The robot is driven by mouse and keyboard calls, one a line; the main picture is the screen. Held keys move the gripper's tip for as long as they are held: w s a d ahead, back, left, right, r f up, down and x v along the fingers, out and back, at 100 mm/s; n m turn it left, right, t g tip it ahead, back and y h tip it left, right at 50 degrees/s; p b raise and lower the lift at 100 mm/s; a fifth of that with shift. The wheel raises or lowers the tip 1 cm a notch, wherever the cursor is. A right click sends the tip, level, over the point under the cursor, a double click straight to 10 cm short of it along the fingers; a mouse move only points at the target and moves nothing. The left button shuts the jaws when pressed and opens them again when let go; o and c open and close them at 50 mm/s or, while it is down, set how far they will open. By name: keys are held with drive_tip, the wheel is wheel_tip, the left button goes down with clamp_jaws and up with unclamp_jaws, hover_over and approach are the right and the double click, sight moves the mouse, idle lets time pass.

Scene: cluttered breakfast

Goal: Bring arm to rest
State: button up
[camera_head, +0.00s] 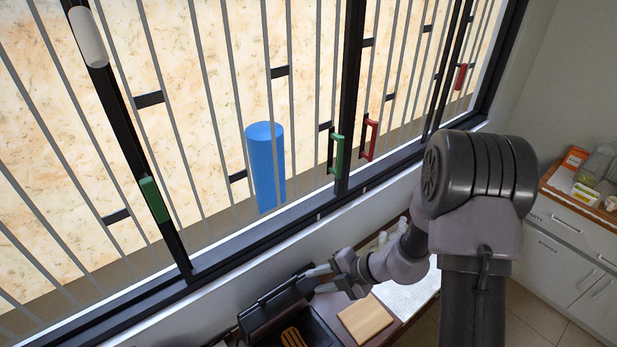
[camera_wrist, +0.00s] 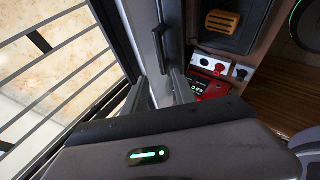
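My arm shows in the head view, bent down from its large dark shoulder joint toward the counter below the window. My gripper (camera_head: 318,279) is at the end of it, pointing left beside the raised lid of a black appliance (camera_head: 272,308). In the wrist view my gripper's two grey fingers (camera_wrist: 160,92) stand apart with a visible gap and nothing between them. A dark handle-like bar (camera_wrist: 160,45) lies just beyond the fingertips there; I cannot tell whether they touch it.
An orange slotted piece (camera_head: 292,339) lies in the black appliance. A wooden board (camera_head: 366,319) and a white cloth (camera_head: 408,293) are near my gripper. The barred window (camera_head: 220,247) runs close behind. A red panel with knobs (camera_wrist: 207,83) shows in the wrist view. A cabinet (camera_head: 570,250) stands right.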

drive_tip(key=s+a+n+h+b, duration=0.2)
drive_tip(key=s+n+b, duration=0.9)
drive_tip(key=n+b, duration=1.1)
drive_tip(key=s+d+f+n+t+h+b, duration=0.1)
drive_tip(key=s+d+n+h+b, duration=0.1)
drive_tip(key=s+n, duration=0.3)
drive_tip(key=s+d+f+n+t+h+b, duration=0.1)
drive_tip(key=s+d+n+b, duration=0.3)
drive_tip(key=n, duration=0.9)
drive_tip(key=shift+s+d+f+h+b, duration=0.15)
drive_tip(key=shift+s+f+h+b, duration=0.2)
drive_tip(key=shift+h+b, duration=0.35)
